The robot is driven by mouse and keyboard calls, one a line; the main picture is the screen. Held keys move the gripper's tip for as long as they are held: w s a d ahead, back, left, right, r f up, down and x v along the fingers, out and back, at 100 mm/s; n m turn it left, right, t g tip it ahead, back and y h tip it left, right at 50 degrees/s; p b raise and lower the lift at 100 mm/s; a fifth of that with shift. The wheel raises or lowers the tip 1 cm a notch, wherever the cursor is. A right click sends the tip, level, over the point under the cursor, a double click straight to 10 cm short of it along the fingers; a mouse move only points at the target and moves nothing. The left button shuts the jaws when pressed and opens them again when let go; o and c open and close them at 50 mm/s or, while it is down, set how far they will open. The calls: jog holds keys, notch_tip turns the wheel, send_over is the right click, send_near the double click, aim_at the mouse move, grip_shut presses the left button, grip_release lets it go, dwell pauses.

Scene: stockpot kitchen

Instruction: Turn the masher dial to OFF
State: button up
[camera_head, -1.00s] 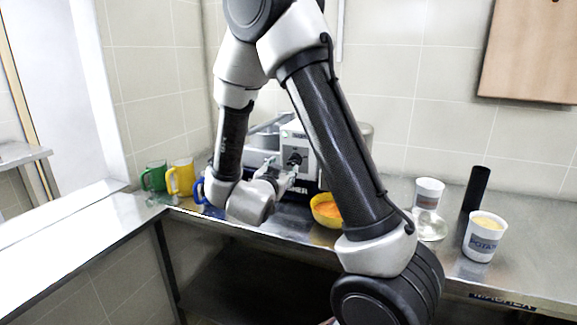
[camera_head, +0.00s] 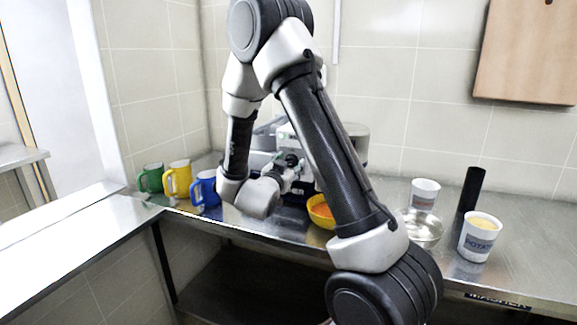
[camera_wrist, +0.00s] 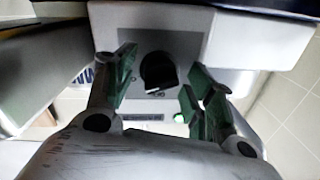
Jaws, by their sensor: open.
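The masher dial (camera_wrist: 158,70) is a black round knob with a white pointer mark, on the light grey face of the masher (camera_wrist: 225,40). In the wrist view my gripper (camera_wrist: 160,85) is open, with its green-padded fingers on either side of the dial. I see a gap between each finger and the knob. In the head view my gripper (camera_head: 286,172) is at the masher's front, and my arm hides much of the masher (camera_head: 300,140). The lettering around the dial is too blurred to read fully.
Green (camera_head: 150,178), yellow (camera_head: 178,178) and blue (camera_head: 204,188) mugs stand left of the masher. A yellow bowl (camera_head: 319,214) with orange contents stands in front. A glass bowl (camera_head: 420,230), white tub (camera_head: 424,193), black cylinder (camera_head: 473,188) and potato tub (camera_head: 479,238) stand right.

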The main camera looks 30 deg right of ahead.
jog(key=c, duration=1)
jog(key=shift+n, duration=0.3)
jog(key=n, duration=0.6)
jog(key=shift+r, duration=0.1)
jog(key=n+g, duration=0.1)
jog(key=n, duration=0.5)
jog(key=shift+n, duration=0.3)
jog(key=o, duration=1)
